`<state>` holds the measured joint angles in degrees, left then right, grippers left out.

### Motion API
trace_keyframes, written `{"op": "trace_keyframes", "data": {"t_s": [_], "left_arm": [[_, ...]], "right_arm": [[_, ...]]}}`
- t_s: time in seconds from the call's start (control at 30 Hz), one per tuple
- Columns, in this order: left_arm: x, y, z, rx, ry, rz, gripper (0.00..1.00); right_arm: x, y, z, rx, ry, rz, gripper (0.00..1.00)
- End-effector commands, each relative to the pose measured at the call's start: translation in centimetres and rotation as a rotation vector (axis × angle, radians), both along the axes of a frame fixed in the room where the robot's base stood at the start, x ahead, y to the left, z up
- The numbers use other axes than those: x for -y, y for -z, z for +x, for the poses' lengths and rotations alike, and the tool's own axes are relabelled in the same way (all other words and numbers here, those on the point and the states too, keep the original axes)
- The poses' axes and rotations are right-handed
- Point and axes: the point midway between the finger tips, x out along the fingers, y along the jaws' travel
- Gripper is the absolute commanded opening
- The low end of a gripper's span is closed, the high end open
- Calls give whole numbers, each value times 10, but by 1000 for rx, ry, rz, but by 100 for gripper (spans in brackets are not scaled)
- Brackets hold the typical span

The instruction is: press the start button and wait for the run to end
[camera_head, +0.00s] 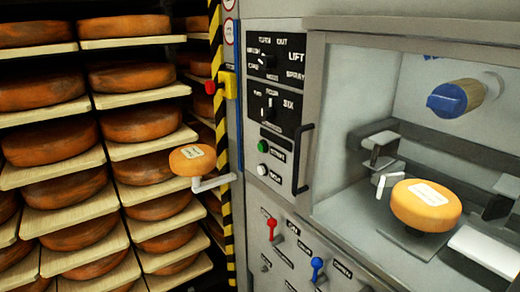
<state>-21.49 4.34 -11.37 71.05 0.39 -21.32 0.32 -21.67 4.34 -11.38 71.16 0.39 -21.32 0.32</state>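The control panel (280,107) stands in the middle of the view. A green round button (262,146) sits on its lower part, with a dark label beside it that seems to read START. A white round button (262,171) with another label is just below. In the open chamber on the right, an orange cheese wheel (427,209) with a pale label rests on a low support. A blue-capped cylinder (447,100) projects from the chamber's back wall. Neither of my grippers is in view, and nothing touches the buttons.
Racks of cheese wheels on pale boards (137,102) fill the left. A small labelled cheese (188,160) sits above a grey bracket (214,183). A red button on a yellow box (230,86), a dark vertical handle (301,158), a red lever (271,224) and a blue lever (317,264) stick out.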

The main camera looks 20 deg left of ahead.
Motion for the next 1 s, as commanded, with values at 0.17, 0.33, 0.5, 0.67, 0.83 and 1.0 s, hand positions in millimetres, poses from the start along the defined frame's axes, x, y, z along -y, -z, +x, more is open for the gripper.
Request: {"op": "trace_keyframes", "data": {"t_s": [0.17,0.33,0.5,0.67,0.83,1.0], "left_arm": [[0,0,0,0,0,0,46],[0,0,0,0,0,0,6],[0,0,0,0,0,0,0],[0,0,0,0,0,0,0],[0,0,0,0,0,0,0],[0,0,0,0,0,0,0]], "right_arm": [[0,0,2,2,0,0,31],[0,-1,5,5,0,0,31],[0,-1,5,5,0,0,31],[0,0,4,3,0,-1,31],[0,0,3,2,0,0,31],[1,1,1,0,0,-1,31]]}}
